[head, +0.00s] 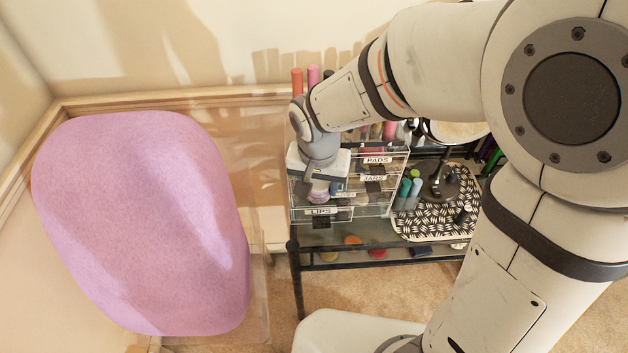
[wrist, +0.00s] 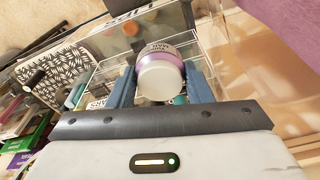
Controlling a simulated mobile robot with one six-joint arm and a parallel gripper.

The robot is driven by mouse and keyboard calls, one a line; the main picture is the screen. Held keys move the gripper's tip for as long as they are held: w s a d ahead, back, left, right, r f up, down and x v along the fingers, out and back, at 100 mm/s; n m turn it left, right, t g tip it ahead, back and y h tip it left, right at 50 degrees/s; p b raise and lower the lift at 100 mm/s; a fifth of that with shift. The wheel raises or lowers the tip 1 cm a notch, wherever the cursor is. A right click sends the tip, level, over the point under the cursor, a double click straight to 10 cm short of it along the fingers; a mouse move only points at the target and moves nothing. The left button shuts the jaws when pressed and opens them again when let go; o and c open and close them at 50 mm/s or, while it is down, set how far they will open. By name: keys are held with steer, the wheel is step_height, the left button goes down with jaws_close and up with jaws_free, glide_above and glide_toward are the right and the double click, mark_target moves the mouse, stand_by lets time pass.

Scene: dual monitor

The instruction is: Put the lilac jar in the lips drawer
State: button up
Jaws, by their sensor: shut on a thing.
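The lilac jar (wrist: 162,74), with a white end and a printed band, is between the two blue fingers of my gripper (wrist: 160,88) in the wrist view. My gripper (head: 318,187) is shut on it. In the head view the jar (head: 318,197) is small and partly hidden by the gripper. The clear lips drawer (head: 321,212), with a white LIPS label, appears pulled out at the bottom left of the clear organizer. The jar is over this drawer, apparently within its outline; I cannot tell whether it touches the bottom.
Drawers labelled JARS (head: 373,178) and PADS (head: 376,160) are to the right. A patterned mat (head: 430,222) with bottles and a round mirror (head: 457,131) lies beside the organizer. A large pink chair (head: 145,225) fills the left. A lower shelf holds small items.

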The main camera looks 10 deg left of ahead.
mark_target(317, 189)
steer(key=o, duration=1)
step_height(317, 189, up, 12)
steer(key=s, duration=0.2)
steer(key=s+d+f, duration=0.1)
steer(key=s+d, duration=0.2)
steer(key=d, duration=0.8)
steer(key=s+d+t, duration=0.1)
steer(key=s+d, duration=0.1)
steer(key=d, duration=0.9)
steer(key=shift+s+d+f+t, duration=0.2)
steer(key=shift+s+f+t, duration=0.1)
steer(key=shift+s+f, duration=0.1)
